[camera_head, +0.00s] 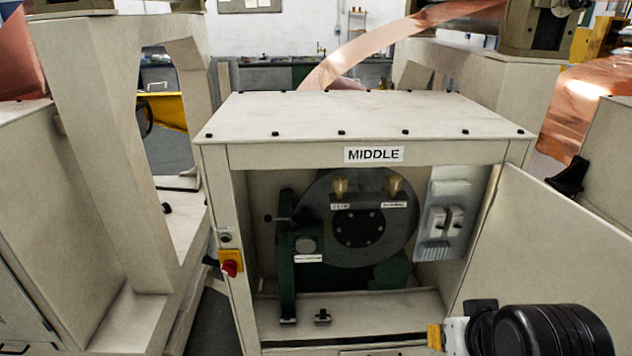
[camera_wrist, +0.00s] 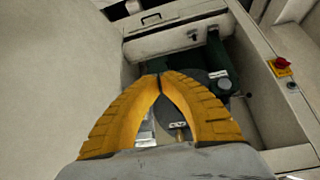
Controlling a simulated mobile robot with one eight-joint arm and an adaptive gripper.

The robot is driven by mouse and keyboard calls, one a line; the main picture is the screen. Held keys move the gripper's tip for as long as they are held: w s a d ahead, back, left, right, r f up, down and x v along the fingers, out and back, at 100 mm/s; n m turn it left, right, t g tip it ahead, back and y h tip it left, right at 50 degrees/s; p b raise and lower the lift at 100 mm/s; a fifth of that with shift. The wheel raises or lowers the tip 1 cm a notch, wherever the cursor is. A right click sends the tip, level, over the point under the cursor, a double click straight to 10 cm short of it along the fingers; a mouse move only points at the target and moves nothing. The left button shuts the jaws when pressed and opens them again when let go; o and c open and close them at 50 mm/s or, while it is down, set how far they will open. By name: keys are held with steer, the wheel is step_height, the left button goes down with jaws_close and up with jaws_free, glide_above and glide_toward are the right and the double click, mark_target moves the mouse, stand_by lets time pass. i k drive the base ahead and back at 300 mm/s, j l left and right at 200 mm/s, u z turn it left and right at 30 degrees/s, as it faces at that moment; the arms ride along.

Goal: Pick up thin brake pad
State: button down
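I cannot pick out a thin brake pad for certain in either view. A dark round disc (camera_head: 340,225) with a bolted hub stands inside the open cabinet marked MIDDLE. Two small brass-coloured pieces (camera_head: 340,186) (camera_head: 394,186) sit near its top, above small white labels too blurred to read. A dark green bracket (camera_head: 287,262) stands at the disc's left. My gripper (camera_head: 434,337) is at the lower right, in front of the cabinet opening. In the wrist view its yellow fingers (camera_wrist: 160,76) meet at the tips with nothing seen between them. The disc (camera_wrist: 205,107) shows partly behind them.
The cabinet's door (camera_head: 550,235) stands open at the right. A red switch on a yellow plate (camera_head: 230,265) sits on the left post. Grey switch boxes (camera_head: 446,220) are on the inner right wall. Copper foil (camera_head: 365,45) runs behind. The cabinet floor's front (camera_head: 380,318) is largely clear.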

mark_target(305, 215)
steer(key=i+j+z, duration=0.15)
steer(key=j, duration=0.55)
steer(key=i+j+z, duration=0.15)
steer(key=j, duration=0.55)
steer(key=j+z, duration=0.1)
steer(key=j, duration=0.65)
steer(key=i, duration=0.05)
